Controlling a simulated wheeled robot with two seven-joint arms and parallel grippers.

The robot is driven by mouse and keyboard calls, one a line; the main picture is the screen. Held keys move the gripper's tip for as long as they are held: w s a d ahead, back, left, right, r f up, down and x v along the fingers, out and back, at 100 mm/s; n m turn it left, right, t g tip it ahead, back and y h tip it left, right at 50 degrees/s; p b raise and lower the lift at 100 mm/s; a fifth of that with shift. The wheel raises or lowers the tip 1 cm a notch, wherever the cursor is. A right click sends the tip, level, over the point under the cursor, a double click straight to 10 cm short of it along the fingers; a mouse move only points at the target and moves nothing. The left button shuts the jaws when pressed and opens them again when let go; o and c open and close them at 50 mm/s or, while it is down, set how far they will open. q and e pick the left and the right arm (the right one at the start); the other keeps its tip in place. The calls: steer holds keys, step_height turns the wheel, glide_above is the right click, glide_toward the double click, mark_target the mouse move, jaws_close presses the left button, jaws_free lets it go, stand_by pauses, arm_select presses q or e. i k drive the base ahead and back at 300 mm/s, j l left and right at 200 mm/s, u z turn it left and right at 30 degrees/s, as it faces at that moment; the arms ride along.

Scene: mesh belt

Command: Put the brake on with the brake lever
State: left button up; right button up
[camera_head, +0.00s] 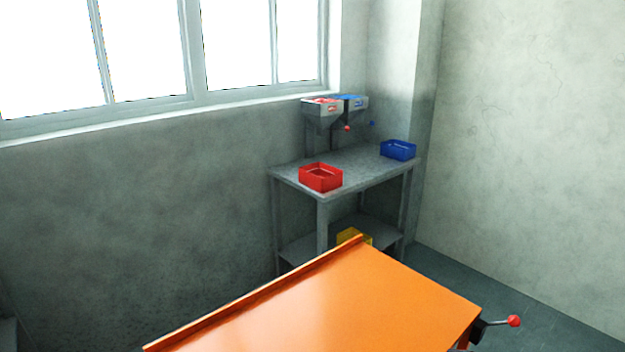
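A lever (497,323) with a red ball knob sticks out to the right from a dark bracket at the near right corner of an orange-topped cart or table (340,305). It looks like the brake lever and lies roughly level, tilted slightly up toward the knob. The underside of the orange top and any wheels are hidden. Neither of my grippers shows in the head view.
A grey bench (362,178) stands behind against the wall, with a red bin (320,178), a blue bin (398,150) and two hoppers (335,106) with small knobbed levers. A yellow bin (352,236) sits on its lower shelf. Floor (560,338) right of the lever is clear.

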mark_target(514, 320)
steer(key=z, duration=1.35)
steer(key=i+l, duration=0.1)
steer(key=l, duration=0.3)
steer(key=i+l+z, duration=0.1)
steer(key=l, duration=0.35)
steer(key=i+l+z, duration=0.1)
steer(key=l, duration=0.3)
steer(key=i+l, duration=0.15)
steer(key=l, duration=0.25)
